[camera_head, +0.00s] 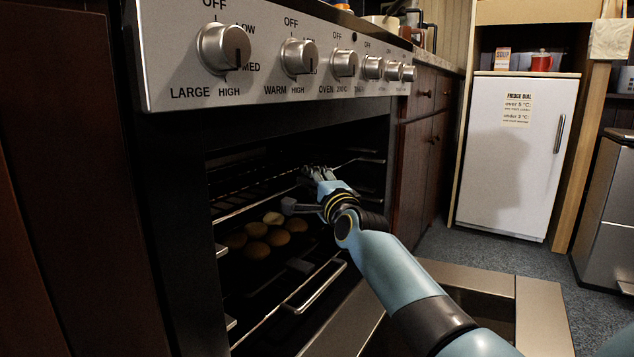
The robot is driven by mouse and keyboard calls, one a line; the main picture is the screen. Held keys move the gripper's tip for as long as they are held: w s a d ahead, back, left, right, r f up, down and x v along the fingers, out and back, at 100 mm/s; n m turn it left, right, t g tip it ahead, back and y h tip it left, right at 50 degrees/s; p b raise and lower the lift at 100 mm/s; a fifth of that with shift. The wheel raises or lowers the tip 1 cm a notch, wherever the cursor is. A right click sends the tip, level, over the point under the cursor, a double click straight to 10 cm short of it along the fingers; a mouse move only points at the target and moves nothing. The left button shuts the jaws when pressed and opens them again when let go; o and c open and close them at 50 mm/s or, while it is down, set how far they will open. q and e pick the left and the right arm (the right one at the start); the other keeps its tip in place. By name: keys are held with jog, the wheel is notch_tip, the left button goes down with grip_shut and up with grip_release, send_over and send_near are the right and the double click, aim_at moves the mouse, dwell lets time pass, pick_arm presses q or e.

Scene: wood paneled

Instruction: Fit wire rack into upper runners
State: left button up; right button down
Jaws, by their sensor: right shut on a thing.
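The wire rack (245,207) is in the upper part of the open oven, its front bar running from the left side to my right gripper. My right gripper (314,173) reaches in from the lower right and is shut on the rack's front bar. Short metal runners show on the oven's right wall (372,153), with runner ends on the left side (221,251). The rack's rear is dark, and I cannot tell how its sides sit in the upper runners. My left gripper is out of view.
Below the rack, several round baked items (257,250) lie on a dark tray. A lower rack with a handle-like front loop (318,288) sticks out. The oven door (545,310) is folded down under my arm. Control knobs (224,48) line the panel above. A white fridge (515,160) stands at right.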

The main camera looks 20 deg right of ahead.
jog(key=c, duration=1.2)
grip_release()
jog(key=s, duration=0.8)
jog(key=shift+d+f, duration=0.1)
jog(key=shift+f, duration=0.3)
jog(key=shift+f, duration=0.1)
